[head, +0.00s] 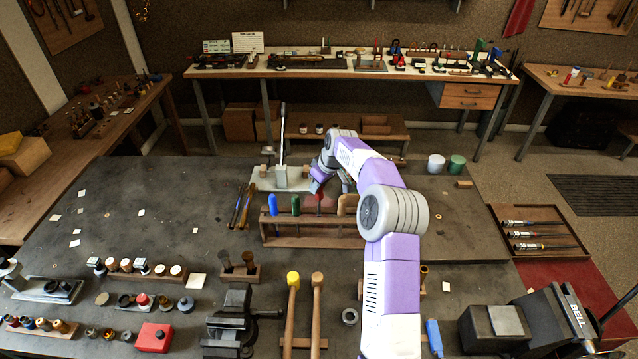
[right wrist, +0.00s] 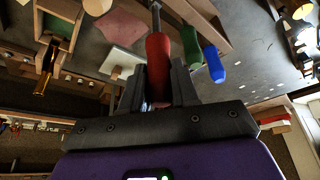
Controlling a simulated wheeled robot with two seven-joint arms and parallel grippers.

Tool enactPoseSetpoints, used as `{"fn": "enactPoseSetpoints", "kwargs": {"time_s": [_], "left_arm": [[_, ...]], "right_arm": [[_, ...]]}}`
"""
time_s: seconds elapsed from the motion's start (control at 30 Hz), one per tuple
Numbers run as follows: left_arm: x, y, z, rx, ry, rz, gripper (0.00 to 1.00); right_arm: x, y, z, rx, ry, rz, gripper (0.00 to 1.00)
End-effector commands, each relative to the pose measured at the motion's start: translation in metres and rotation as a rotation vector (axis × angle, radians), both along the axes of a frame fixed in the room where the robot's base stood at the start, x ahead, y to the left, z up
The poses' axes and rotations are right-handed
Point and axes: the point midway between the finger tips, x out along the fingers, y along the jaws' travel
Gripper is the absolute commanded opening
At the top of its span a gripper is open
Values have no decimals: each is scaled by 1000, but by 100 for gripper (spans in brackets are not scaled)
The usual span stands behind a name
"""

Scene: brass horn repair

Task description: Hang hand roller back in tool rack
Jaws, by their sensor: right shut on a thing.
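My right gripper (head: 327,186) is at the rack, between the green and tan handles. In the right wrist view its jaws (right wrist: 157,88) are shut on a red-handled tool (right wrist: 158,62), which I take to be the hand roller. Its metal shaft points away from the gripper towards the rack. The red handle also shows in the head view (head: 319,204). Whether the shaft sits in a slot is unclear. My left gripper is out of view.
Behind the rack is a pale plate with a lever press (head: 281,178). Two mallets (head: 304,306) and a black vise (head: 232,325) stand in front. The bench's left middle (head: 150,210) is mostly free.

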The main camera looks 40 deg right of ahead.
Motion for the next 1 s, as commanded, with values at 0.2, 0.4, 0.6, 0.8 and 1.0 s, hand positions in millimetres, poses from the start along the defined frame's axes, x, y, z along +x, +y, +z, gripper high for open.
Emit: {"fn": "enactPoseSetpoints", "kwargs": {"time_s": [0.2,0.4,0.6,0.8,1.0], "left_arm": [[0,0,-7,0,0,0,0],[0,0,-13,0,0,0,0],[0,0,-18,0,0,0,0],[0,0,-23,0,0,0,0],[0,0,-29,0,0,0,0]], "right_arm": [[0,0,-10,-1,-2,0,0],[0,0,-18,-1,-1,0,0],[0,0,-26,0,-1,0,0],[0,0,-34,0,-1,0,0],[0,0,-42,0,-1,0,0]]}}
